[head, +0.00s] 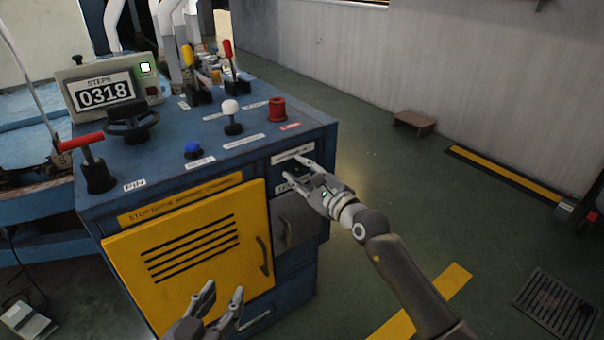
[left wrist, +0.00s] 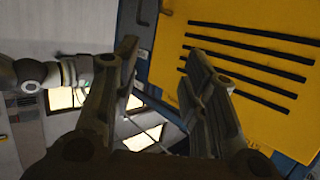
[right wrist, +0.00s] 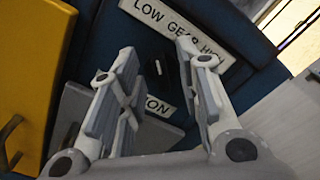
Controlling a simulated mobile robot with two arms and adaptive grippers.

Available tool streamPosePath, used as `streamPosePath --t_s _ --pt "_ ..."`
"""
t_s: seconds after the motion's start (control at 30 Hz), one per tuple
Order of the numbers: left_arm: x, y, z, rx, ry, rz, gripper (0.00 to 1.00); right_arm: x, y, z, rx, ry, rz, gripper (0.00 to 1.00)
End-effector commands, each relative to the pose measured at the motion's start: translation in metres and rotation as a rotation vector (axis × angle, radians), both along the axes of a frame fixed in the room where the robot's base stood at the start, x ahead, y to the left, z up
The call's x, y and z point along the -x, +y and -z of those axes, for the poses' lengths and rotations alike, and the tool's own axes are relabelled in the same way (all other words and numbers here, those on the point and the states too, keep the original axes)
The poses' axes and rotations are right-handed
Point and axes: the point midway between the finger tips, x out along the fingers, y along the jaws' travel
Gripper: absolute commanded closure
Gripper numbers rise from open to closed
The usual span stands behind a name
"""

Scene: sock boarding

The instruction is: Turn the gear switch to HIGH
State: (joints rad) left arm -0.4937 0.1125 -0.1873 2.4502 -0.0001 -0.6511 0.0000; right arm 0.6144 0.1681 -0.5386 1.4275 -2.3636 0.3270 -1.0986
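The gear switch (right wrist: 162,72) is a small dark knob with a pale mark on the blue cabinet's front panel, seen in the right wrist view. The "LOW GEAR HIGH" label (right wrist: 178,18) is above it, its end partly covered by a finger. Which side the knob points to is unclear. My right gripper (right wrist: 156,50) is open, with its fingers on either side of the knob and a gap to it. In the head view the right gripper (head: 295,170) largely hides the switch. My left gripper (head: 223,291) is open and empty before the yellow door (head: 190,285).
The blue cabinet top (head: 185,138) holds levers, a handwheel (head: 130,118), a blue button (head: 193,149), a white-knobbed lever (head: 231,112), a red knob (head: 277,108) and a "0318" steps counter (head: 104,94).

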Motion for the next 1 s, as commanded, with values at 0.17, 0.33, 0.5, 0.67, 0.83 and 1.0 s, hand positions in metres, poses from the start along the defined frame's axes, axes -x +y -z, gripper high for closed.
streamPosePath --t_s 0.17,0.33,0.5,0.67,0.83,1.0 --pt "0.0 0.0 0.0 0.0 0.001 0.0 0.6 0.0 0.0 0.0 0.0 0.0 0.0 0.88" --pt "0.0 0.0 0.0 0.0 0.001 -0.001 0.6 0.0 0.0 0.0 0.0 0.0 0.0 1.0" --pt "0.0 0.0 0.0 -0.001 0.005 -0.001 0.6 0.0 0.0 0.0 -0.003 0.002 0.0 1.0" --pt "0.006 0.003 0.011 -0.015 0.069 -0.004 0.6 0.0 0.0 -0.001 -0.02 0.016 0.0 1.0" --pt "0.021 0.01 0.034 -0.049 0.21 -0.014 0.6 0.0 -0.001 -0.002 -0.066 0.049 0.001 1.0" --pt "0.051 0.023 0.064 -0.098 0.424 -0.03 0.6 0.0 -0.001 -0.003 -0.138 0.103 0.001 1.0"
